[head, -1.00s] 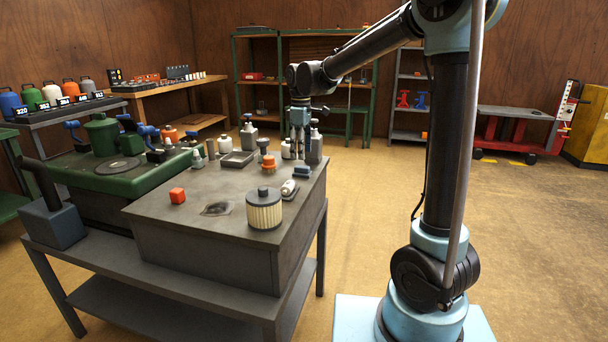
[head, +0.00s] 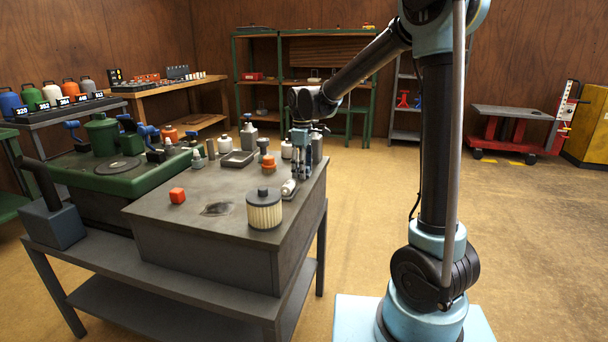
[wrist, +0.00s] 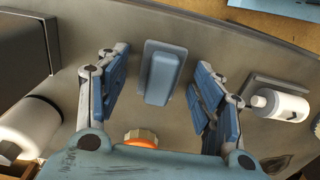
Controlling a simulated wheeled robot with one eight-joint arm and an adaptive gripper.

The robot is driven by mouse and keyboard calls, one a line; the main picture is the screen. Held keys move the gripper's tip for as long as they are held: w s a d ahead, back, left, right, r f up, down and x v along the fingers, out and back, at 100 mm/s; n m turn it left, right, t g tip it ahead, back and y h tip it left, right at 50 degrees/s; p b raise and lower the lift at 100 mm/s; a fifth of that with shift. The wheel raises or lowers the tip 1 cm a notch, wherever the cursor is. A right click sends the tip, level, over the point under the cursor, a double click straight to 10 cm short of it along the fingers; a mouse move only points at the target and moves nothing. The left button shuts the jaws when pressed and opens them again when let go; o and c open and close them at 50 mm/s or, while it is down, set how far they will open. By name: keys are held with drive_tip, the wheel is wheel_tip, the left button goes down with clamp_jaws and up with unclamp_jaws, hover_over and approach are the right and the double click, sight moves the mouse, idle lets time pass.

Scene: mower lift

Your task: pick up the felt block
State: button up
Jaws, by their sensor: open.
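The felt block, a blue block on a grey base (wrist: 163,77), lies on the grey bench top in the wrist view. My gripper (wrist: 162,88) is open, with one blue-padded finger to the left of the block and one to the right. Visible gaps separate both fingers from the block. In the head view my gripper (head: 301,170) is low over the right side of the bench, and the block cannot be told apart from it there.
A small white bottle (wrist: 282,104) lies close to the right finger. An orange-topped part (wrist: 141,137) is near the gripper's palm. Several bottles stand behind the gripper.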

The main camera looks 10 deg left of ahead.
drive_tip(key=c, duration=1.1)
drive_tip(key=shift+r, duration=0.15)
wheel_tip(320, 180, up, 10)
drive_tip(key=shift+f, duration=0.15)
